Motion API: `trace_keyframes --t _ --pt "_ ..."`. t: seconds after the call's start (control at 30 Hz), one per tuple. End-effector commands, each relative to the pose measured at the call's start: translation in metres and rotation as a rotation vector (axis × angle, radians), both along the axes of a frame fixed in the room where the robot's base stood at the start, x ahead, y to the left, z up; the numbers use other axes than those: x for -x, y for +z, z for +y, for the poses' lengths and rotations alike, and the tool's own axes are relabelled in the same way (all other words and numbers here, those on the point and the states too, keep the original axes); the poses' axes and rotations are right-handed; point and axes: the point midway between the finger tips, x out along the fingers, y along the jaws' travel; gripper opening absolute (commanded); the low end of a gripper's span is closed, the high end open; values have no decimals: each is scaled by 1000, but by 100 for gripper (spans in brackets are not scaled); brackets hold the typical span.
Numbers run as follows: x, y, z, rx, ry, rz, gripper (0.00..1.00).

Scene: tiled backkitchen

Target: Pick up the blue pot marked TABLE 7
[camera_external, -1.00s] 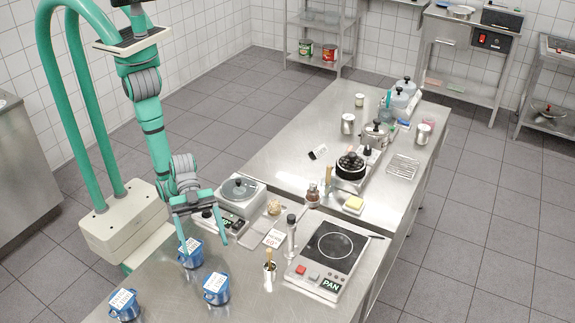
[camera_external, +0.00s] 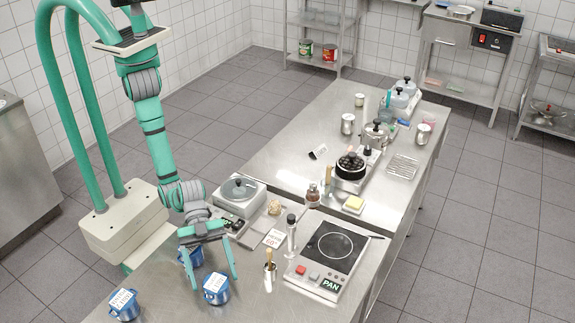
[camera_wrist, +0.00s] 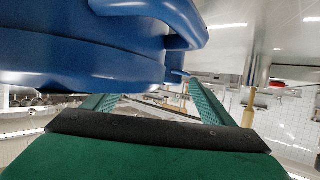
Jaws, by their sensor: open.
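Three blue pots with white labels stand at the near end of the steel table in the external view: one at the far left (camera_external: 124,306), one at the front right (camera_external: 216,291) and one behind (camera_external: 196,257), partly hidden by my gripper. The labels are too small to read surely, so I cannot tell which is TABLE 7. My gripper (camera_external: 215,282) is open and points down, its fingers appearing on either side of the front-right pot. In the wrist view a blue pot (camera_wrist: 90,55) with a handle looms very close beside the fingers (camera_wrist: 160,105). No grip shows.
Right of the pots stand a small metal cup with utensils (camera_external: 270,272) and an induction hob (camera_external: 330,250). Bare steel table (camera_external: 175,300) shows between the pots.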

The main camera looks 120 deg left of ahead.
Motion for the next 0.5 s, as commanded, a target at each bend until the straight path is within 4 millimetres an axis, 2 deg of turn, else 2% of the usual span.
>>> trace_keyframes --t 0.1,0.33,0.37,0.5 --pt "-6 -4 -5 0 0 0 78" --pt "-7 -4 -6 1 0 -1 78" --pt "-7 -4 -6 1 0 -1 75" --pt "-7 -4 -6 1 0 -1 42"
